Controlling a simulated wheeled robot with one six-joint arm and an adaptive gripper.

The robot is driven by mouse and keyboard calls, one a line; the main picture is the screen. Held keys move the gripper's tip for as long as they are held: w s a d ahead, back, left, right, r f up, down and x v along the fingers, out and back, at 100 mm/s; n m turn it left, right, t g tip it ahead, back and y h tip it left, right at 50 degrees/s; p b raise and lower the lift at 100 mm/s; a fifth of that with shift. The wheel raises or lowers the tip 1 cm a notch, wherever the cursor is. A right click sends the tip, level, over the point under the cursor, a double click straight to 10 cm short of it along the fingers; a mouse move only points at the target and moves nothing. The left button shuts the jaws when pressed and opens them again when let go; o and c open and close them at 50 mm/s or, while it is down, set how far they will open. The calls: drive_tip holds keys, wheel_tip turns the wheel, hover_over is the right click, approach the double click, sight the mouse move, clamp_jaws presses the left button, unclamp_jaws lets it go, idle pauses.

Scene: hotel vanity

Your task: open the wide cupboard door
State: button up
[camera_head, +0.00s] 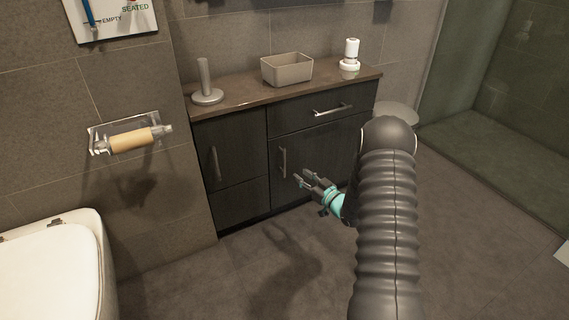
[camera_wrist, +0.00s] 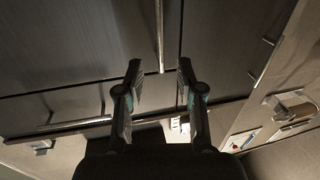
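The wide cupboard door (camera_head: 318,160) is a dark panel at the right of the vanity, below a drawer, and looks shut. Its upright metal handle (camera_head: 283,163) is near its left edge. My gripper (camera_head: 302,177) is open, with its fingers pointing at the door just right of and slightly below the handle in the head view. In the wrist view, which looks upside down, the handle (camera_wrist: 159,35) lines up between the two open fingertips (camera_wrist: 158,70). The gap between the fingers looks empty. I cannot tell how far the fingertips are from the handle.
The drawer above has a horizontal handle (camera_head: 333,110). A narrow door (camera_head: 232,165) with its own handle (camera_head: 215,163) is to the left. A toilet (camera_head: 50,270) and a paper roll (camera_head: 138,138) are further left. The floor before the vanity is clear.

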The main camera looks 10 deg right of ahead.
sight(285, 163)
drive_tip(key=x, duration=1)
drive_tip(key=shift+w+a, duration=0.15)
drive_tip(key=shift+w, duration=0.1)
clamp_jaws()
